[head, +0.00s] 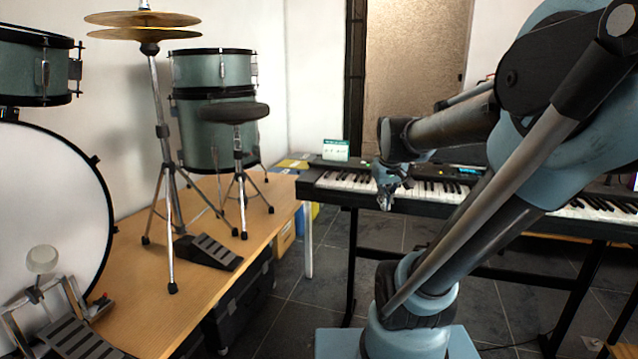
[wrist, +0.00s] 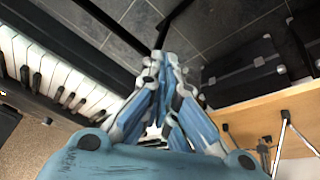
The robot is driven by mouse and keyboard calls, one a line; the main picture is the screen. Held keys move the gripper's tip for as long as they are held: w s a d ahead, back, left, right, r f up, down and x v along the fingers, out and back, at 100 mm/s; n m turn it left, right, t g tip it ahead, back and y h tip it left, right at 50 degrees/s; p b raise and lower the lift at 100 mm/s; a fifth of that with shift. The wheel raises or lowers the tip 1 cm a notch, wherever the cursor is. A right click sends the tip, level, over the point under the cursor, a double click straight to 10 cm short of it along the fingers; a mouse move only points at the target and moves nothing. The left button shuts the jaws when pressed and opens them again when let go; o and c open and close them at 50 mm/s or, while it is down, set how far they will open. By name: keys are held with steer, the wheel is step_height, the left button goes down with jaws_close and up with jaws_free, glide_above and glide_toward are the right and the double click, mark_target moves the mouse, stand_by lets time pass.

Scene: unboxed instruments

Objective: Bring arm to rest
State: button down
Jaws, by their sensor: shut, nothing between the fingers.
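My gripper (head: 386,203) hangs at the end of my folded arm in the head view, in front of the left part of the keyboard (head: 345,183). Its fingers point down and are together, with nothing held. In the wrist view my gripper (wrist: 160,58) shows its blue-grey fingers closing to a point over the dark tiled floor. The keyboard's keys (wrist: 60,75) run along the left of that view, apart from the fingertips.
A black case (wrist: 245,75) lies near the table in the wrist view. Tiled floor (head: 310,290) is open between table and keyboard.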

steer(key=s+f+m+g, duration=0.1)
steer(key=s+f, duration=0.4)
steer(key=s, duration=0.3)
steer(key=s+f+m+g, duration=0.1)
steer(key=s+f, duration=0.4)
steer(key=s, duration=0.3)
steer(key=shift+s+a+f+y, duration=0.15)
steer(key=shift+a+f+y, duration=0.15)
steer(key=shift+f, duration=0.05)
